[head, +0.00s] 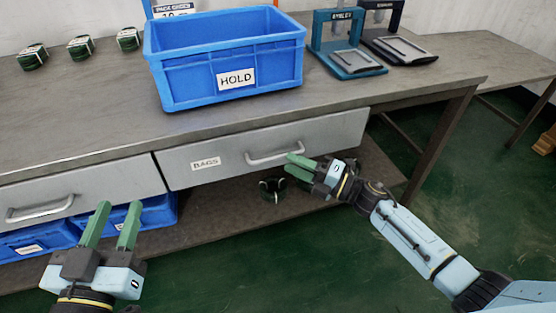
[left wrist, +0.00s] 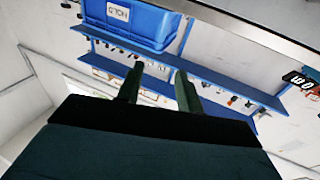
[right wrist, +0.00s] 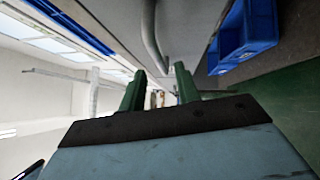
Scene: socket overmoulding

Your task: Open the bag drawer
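The bag drawer (head: 225,160) is the grey drawer front with a "BAGS" label under the worktop, and it looks shut. Its light bar handle (head: 280,153) runs across its right half. My right gripper (head: 300,168) is at the right end of the handle, its green fingers apart and pointing left. In the right wrist view the handle (right wrist: 152,40) shows just beyond the open fingers (right wrist: 158,88), with nothing between them. My left gripper (head: 116,220) is open and empty in front of the left drawer, with fingers pointing up; it also shows in the left wrist view (left wrist: 156,84).
A blue "HOLD" bin (head: 220,95) stands on the worktop (head: 90,115). A second drawer (head: 90,190) with a handle is on the left. Blue bins (head: 150,215) sit on the lower shelf. Two press-like devices (head: 350,60) stand at the back right. Green floor (head: 300,270) is clear in front.

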